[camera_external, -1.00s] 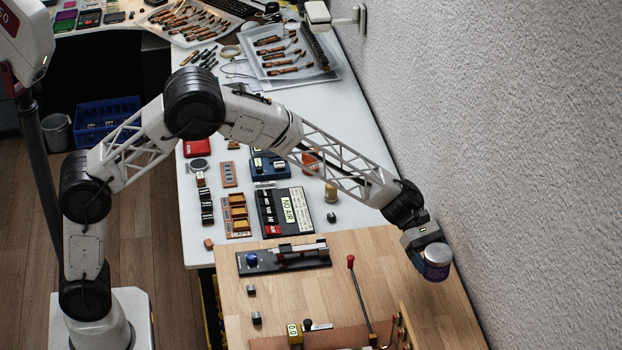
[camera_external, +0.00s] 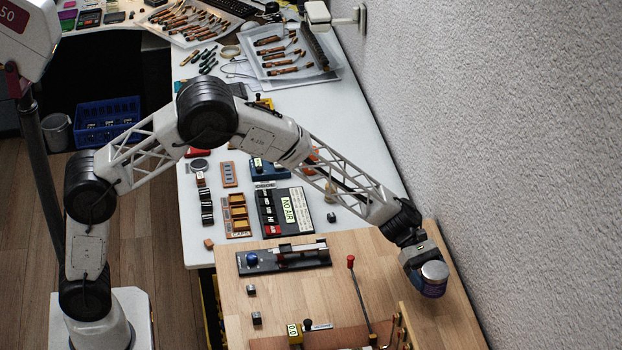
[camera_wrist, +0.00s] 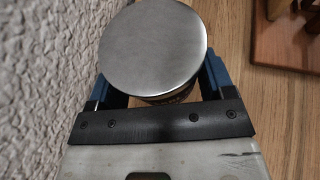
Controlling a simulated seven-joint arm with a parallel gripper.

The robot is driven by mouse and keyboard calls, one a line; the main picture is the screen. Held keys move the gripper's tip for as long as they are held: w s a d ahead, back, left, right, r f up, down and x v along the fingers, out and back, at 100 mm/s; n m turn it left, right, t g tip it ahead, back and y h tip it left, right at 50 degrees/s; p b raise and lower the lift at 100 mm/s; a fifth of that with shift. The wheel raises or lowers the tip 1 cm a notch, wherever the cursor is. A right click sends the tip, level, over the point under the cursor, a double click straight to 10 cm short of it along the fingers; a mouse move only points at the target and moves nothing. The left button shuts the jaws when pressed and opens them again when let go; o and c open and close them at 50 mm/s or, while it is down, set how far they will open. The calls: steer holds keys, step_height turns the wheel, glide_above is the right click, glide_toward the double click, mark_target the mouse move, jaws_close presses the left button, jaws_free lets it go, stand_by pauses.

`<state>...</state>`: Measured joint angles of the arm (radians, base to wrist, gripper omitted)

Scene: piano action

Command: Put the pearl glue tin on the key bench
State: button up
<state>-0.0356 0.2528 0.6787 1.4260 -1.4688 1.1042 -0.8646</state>
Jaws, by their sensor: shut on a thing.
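The tin (camera_external: 433,277) has a round silvery lid and a dark blue-purple side in the outside view. My gripper (camera_external: 427,283) is shut on it, above the right part of the wooden bench (camera_external: 385,250), near the wall. In the wrist view the plain metal lid of the tin (camera_wrist: 153,48) fills the space between the blue fingers of my gripper (camera_wrist: 158,85). The tin looks upright or slightly tilted. Its underside is hidden, so I cannot tell whether it touches the bench.
The rough wall (camera_external: 500,150) runs close on the right. A red-knobbed lever (camera_external: 352,262) stands left of the tin. Bare wood surrounds the tin.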

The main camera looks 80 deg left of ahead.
mark_target(429, 286)
stand_by(0.3)
steer(key=shift+f, duration=1.85)
steer(key=shift+f, duration=0.1)
steer(key=o, duration=1)
steer(key=v, duration=1.2)
